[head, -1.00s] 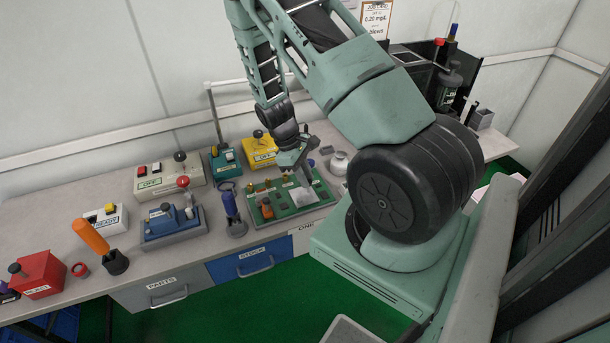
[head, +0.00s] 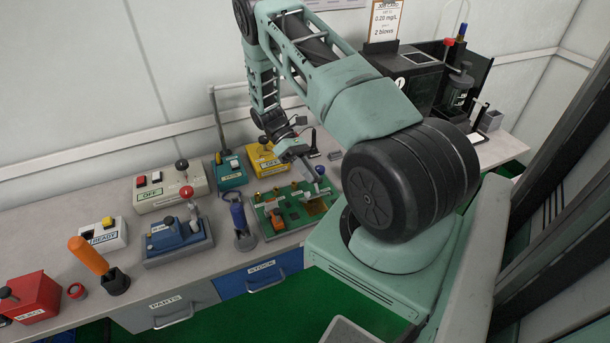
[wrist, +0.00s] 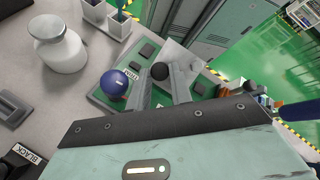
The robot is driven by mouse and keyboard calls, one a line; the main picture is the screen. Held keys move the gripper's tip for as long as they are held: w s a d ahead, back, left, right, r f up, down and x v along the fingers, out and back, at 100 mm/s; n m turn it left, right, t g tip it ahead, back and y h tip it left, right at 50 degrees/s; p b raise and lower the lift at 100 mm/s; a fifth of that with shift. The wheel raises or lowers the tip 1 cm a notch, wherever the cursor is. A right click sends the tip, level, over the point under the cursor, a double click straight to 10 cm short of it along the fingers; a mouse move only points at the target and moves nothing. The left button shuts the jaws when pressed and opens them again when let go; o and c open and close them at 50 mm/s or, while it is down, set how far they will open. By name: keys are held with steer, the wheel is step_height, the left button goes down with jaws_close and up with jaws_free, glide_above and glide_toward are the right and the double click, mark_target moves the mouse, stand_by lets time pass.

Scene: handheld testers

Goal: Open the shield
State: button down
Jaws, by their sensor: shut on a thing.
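The green board (head: 290,222) lies on the bench, with an orange part and several brass and dark parts on it. The shield (wrist: 178,57) is a pale grey plate, raised from the board in the wrist view. A black knob (wrist: 160,71) sits in front of it, between my fingertips. My gripper (head: 316,177) is over the back right of the board, and its fingers (wrist: 162,84) are shut on the knob. A brownish-gold patch (head: 316,207) of the board lies uncovered. The shield is hard to make out in the head view.
A blue ball knob (wrist: 116,82) stands just left of my fingers. A white bottle (wrist: 60,45) is farther left. A blue-handled tool (head: 239,215) stands left of the board, and a yellow box (head: 266,160) is behind it.

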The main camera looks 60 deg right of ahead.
steer(key=shift+w+d+f+g+y+b, duration=0.3)
steer(key=shift+w+g+y+b, duration=0.2)
steer(key=shift+g+b, duration=0.25)
steer(key=c, duration=1.3)
jaws_free()
steer(key=shift+o, duration=0.2)
steer(key=shift+r, duration=0.1)
